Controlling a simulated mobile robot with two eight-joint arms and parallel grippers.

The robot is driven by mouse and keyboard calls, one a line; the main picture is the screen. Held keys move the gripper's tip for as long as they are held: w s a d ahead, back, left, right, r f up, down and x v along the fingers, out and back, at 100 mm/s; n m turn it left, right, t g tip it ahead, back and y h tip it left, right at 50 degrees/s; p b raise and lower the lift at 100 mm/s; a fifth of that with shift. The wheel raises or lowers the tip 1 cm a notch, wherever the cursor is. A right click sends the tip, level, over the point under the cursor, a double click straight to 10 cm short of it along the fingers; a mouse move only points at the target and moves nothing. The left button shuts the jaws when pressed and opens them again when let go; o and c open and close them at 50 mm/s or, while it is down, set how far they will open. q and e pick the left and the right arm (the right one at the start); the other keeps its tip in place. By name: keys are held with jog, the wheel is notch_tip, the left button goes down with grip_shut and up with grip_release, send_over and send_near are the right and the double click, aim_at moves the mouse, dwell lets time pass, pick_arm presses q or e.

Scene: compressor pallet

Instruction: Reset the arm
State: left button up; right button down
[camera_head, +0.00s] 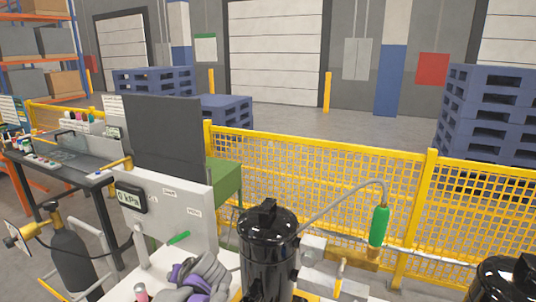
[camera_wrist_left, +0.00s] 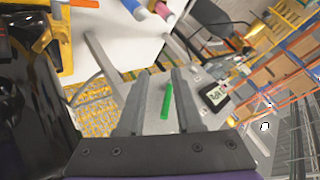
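My left gripper (camera_wrist_left: 160,72) shows in the left wrist view, its two grey fingers apart with nothing touching them. A green handle (camera_wrist_left: 167,101) shows between the fingers, beyond them and in front of a pale panel. In the head view, grey and purple parts of what looks like my left arm sit at the bottom, left of the black compressor (camera_head: 267,250); the fingertips are hard to make out there. The green handle also shows in the head view (camera_head: 179,238), by the panel (camera_head: 185,205) with a 0 kPa gauge (camera_head: 131,198). My right gripper is not in view.
A green-gripped hose end (camera_head: 379,227) hangs right of the compressor. A second black compressor (camera_head: 502,282) is at the lower right. A yellow fence (camera_head: 330,170) runs behind. A gas cylinder (camera_head: 73,258) and a workbench (camera_head: 70,160) stand left. A small pink-topped item (camera_head: 141,293) is close by.

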pick_arm(q)
jog(key=s+d+f+h, duration=0.2)
jog(key=s+f, duration=0.2)
jog(key=s, duration=0.4)
jog(key=s+d+f+g+h, duration=0.1)
jog(key=s+d+f+h, duration=0.1)
jog(key=s+f, duration=0.3)
jog(key=s+d+f+h, duration=0.2)
jog(key=s+f+h, duration=0.1)
jog(key=s, duration=0.9)
jog(key=shift+s+d+f+g, duration=0.15)
jog(key=shift+s+f+g, duration=0.15)
jog(key=shift+f, duration=0.5)
jog(key=shift+w, duration=0.1)
